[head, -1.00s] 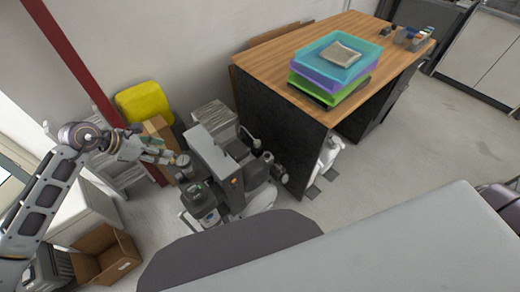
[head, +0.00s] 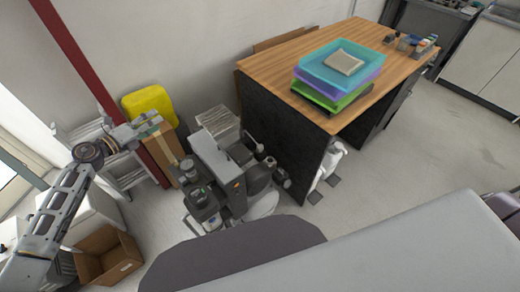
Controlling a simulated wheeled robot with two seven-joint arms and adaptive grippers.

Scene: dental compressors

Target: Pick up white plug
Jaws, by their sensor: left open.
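I cannot make out a white plug in the head view; it is hidden or too small to tell. My left gripper (head: 153,122) reaches in from the left, in front of the cardboard box and below the yellow container in the picture. It is open, and I see nothing held in it. The grey compressor (head: 222,170) stands on the floor to its lower right, apart from it. My right gripper is not in view.
A wooden desk (head: 300,62) with stacked trays (head: 340,75) stands at the back. Near the left gripper are a yellow container (head: 150,101), a cardboard box (head: 160,150) and a red post (head: 80,60). An open carton (head: 108,255) lies lower left. Floor at right is clear.

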